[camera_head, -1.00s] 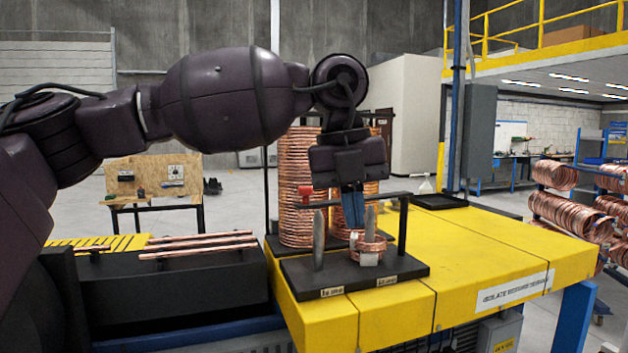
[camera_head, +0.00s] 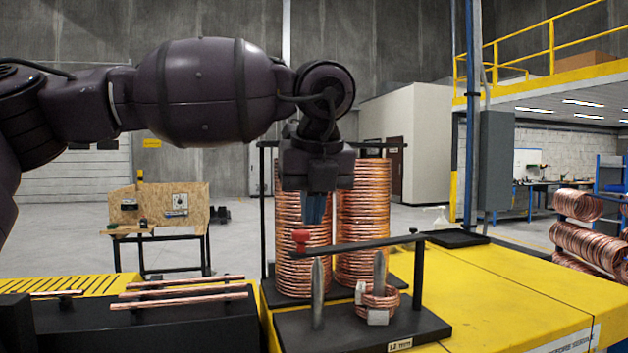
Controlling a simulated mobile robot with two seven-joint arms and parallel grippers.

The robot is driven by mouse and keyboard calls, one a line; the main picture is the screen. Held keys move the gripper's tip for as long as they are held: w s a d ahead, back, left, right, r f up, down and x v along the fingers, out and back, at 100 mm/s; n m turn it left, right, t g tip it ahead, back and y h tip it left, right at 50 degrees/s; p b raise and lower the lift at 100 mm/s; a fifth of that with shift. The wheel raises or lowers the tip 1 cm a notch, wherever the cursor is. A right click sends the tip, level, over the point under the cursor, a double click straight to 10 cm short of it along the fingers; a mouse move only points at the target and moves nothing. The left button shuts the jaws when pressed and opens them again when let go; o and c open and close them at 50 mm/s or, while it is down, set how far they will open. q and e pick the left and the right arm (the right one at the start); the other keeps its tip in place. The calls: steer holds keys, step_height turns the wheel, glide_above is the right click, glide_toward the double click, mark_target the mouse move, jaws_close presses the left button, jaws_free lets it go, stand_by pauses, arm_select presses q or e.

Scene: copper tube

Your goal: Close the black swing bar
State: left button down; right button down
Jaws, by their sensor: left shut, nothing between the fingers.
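The black swing bar (camera_head: 365,243) runs roughly level from a black upright post (camera_head: 418,275) at right to a red knob (camera_head: 301,238) at its left end. It crosses above two grey metal pegs on a black base (camera_head: 350,335): a left peg (camera_head: 318,290) and a right peg (camera_head: 379,268). A small copper coil (camera_head: 380,300) sits around the lower right peg. My left gripper (camera_head: 315,222) points down, its blue fingers shut and empty, just above the bar near the red knob in the picture. Whether it touches the bar is unclear. My right gripper is out of view.
Two tall stacks of copper coils, left (camera_head: 302,265) and right (camera_head: 362,215), stand behind the bar. Copper tubes (camera_head: 180,297) lie on a black block at left. The yellow table top (camera_head: 490,290) is clear to the right. More coils (camera_head: 590,245) hang on a far-right rack.

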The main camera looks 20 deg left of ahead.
mark_target(296, 232)
arm_select(q)
steer(key=shift+w+a+f+p, duration=0.25)
steer(key=shift+w+a+f, duration=0.2)
steer(key=shift+w+f, duration=0.2)
steer(key=shift+w+a+f+p, duration=0.2)
steer(key=shift+w+a+f, duration=0.3)
steer(key=shift+w, duration=0.3)
steer(key=shift+w+a+f+p, duration=0.25)
steer(key=shift+w+a+f, duration=0.1)
steer(key=shift+w+f, duration=0.35)
steer(key=w+a, duration=0.2)
steer(key=shift+w+a, duration=0.3)
steer(key=shift+w, duration=0.05)
steer(key=shift+s+d, duration=0.1)
steer(key=shift+s, duration=0.05)
